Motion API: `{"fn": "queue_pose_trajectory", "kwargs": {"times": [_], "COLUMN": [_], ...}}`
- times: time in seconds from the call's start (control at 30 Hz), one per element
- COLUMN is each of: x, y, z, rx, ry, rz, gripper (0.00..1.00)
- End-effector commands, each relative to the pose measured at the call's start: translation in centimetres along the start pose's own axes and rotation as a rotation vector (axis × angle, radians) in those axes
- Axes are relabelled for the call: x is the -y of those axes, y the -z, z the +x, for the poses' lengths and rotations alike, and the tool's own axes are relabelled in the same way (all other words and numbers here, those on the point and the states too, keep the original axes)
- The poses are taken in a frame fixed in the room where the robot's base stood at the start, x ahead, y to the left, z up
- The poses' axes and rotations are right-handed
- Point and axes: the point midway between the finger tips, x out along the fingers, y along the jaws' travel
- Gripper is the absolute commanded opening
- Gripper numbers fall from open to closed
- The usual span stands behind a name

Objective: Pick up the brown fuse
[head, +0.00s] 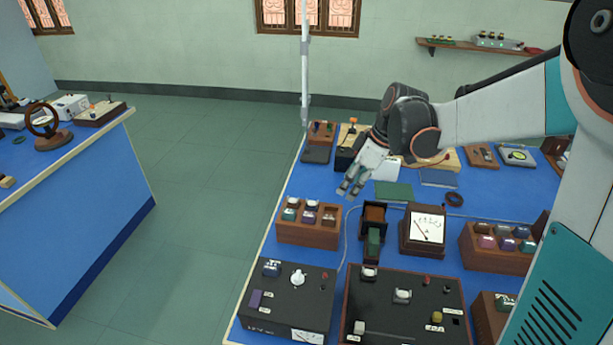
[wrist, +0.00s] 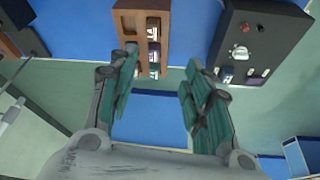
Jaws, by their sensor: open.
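A wooden fuse box (head: 308,237) stands near the left edge of the blue bench. It holds several fuses with white, green and purple tops. A brownish piece (head: 329,218) at its right end may be the brown fuse, but it is too small to be sure. My gripper (head: 350,188) is open and empty, above and behind this box, pointing down. In the wrist view my gripper (wrist: 157,95) has its fingers spread apart. A brown box with fuses (wrist: 130,22) lies at the top of that view, beyond the fingertips; I cannot make out a brown fuse there.
A black control box (head: 290,300) stands in front of the fuse box. A meter (head: 423,230) and a second wooden fuse box (head: 495,255) are to the right. A green book (head: 393,192) lies behind. A white pole (head: 305,60) rises at the bench's back left. Another blue bench (head: 90,200) is at left.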

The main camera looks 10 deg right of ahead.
Motion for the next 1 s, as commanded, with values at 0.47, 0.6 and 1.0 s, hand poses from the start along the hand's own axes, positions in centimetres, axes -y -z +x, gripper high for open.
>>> {"fn": "queue_pose_trajectory", "kwargs": {"times": [0.47,0.6,1.0], "x": [-3.5,-3.2,-2.7], "y": [-0.9,-0.8,-0.6], "z": [5.2,7.9,12.5], "rx": [-0.04,-0.04,-0.039], "ry": [0.105,0.104,0.103], "rz": [-0.195,-0.195,-0.192], "gripper": [0.45,0.45,0.45]}}
